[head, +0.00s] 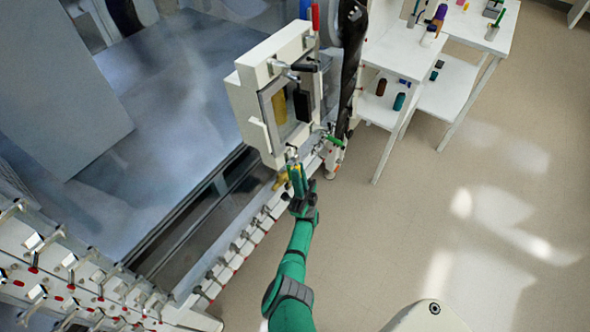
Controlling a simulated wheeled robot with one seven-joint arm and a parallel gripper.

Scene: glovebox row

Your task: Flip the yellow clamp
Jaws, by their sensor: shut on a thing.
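My gripper (295,168), green at the end of my green arm, is at the lower edge of the white box-like door unit (249,100). Its fingers are shut on a small part there, with a thin yellow strip showing between them. I take this to be the yellow clamp's handle, but the fingers hide most of it. Another yellow piece (280,181) shows just left of the fingers, low on the frame. Whether it belongs to the same clamp cannot be told. The clamp's exact position is hidden.
Other clamps sit around the unit: a black-handled one (305,67), a green-handled one (334,140) and a red-handled one (315,17). A row of white clamps (245,245) lines the glovebox edge. White tables (400,50) with small items stand right; the floor below is clear.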

